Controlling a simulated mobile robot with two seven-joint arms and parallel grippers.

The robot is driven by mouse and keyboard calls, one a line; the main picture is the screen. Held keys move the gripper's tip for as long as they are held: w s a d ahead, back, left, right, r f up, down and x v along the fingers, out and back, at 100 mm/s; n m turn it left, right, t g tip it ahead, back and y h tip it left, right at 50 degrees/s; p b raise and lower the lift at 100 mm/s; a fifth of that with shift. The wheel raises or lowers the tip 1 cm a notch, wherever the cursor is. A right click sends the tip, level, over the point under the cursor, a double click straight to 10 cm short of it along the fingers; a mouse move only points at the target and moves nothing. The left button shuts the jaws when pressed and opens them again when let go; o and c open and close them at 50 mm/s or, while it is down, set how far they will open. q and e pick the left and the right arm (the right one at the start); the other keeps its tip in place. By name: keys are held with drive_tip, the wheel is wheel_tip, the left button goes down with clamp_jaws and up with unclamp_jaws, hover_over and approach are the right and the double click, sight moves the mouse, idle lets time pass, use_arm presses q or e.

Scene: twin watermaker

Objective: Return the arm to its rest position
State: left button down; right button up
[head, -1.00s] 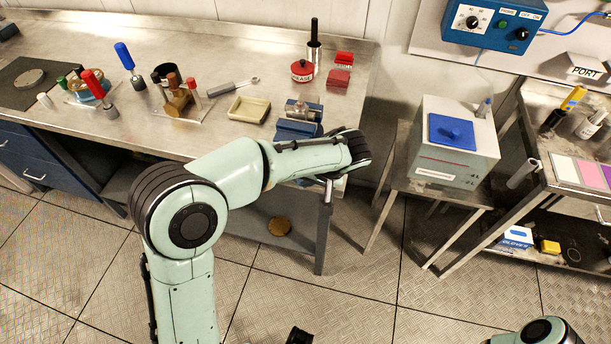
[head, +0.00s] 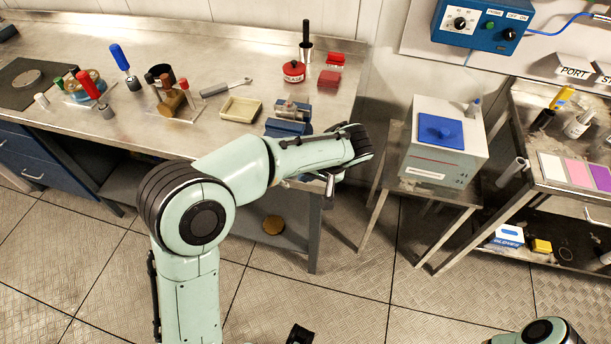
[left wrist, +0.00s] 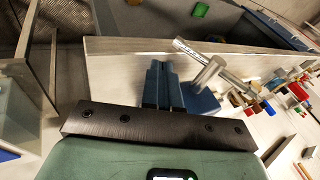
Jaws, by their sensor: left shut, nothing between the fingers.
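My left arm (head: 235,172) comes up from the bottom of the head view and bends to the right in front of the bench. Its gripper (head: 331,186) hangs just off the bench's right front corner, beside the blue vise (head: 288,122). The gripper is shut and empty.
The steel bench (head: 225,60) holds a cream tray (head: 241,109), a wrench (head: 226,87), a red round container (head: 294,71) and several handled tools. A stand with a blue-lidded box (head: 443,150) is to the right, then a cart (head: 560,145). The floor in front is free.

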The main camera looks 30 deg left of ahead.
use_arm(q)
drive_tip(key=w+d+v, duration=0.1)
drive_tip(key=v, duration=0.9)
drive_tip(key=shift+s+f, duration=0.3)
drive_tip(key=shift+s, duration=0.05)
